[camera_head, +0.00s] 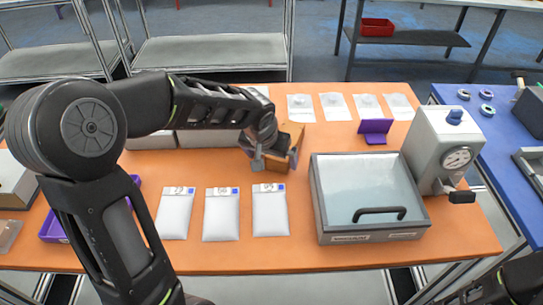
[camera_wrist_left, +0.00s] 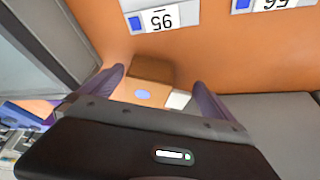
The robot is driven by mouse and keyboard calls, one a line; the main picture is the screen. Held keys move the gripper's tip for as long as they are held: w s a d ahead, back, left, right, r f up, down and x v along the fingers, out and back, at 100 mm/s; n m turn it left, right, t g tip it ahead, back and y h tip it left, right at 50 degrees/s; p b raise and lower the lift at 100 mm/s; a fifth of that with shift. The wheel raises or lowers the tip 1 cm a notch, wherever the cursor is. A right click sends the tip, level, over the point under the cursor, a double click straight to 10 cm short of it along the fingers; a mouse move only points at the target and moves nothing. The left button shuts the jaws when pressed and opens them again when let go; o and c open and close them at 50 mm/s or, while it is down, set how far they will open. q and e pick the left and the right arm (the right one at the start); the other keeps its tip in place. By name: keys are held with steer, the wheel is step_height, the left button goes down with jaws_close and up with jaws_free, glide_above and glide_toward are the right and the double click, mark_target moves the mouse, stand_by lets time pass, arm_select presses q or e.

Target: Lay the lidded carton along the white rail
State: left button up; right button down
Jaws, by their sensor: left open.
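The carton (camera_head: 293,130) is a small brown box on the orange table, partly hidden by my left gripper (camera_head: 274,158). In the left wrist view the carton (camera_wrist_left: 152,72) lies between the two spread fingers of the left gripper (camera_wrist_left: 157,77); a blue oval mark and a white patch show on it. The fingers look open around it, and I cannot tell whether either touches it. A long pale bar (camera_head: 150,141) lies partly behind my left arm; I cannot tell whether it is the white rail. My right gripper is not clearly in view.
White numbered pouches (camera_head: 221,214) lie in front of the carton, and several pale packets (camera_head: 335,106) behind. A grey case with a clear lid (camera_head: 360,190) stands right of it, near a purple stand (camera_head: 375,131) and a gauge machine (camera_head: 440,148). A blue table (camera_head: 482,130) adjoins.

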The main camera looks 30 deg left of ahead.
arm_select(q)
steer(key=shift+r, duration=0.1)
steer(key=v, duration=1.2)
steer(key=shift+b, duration=0.3)
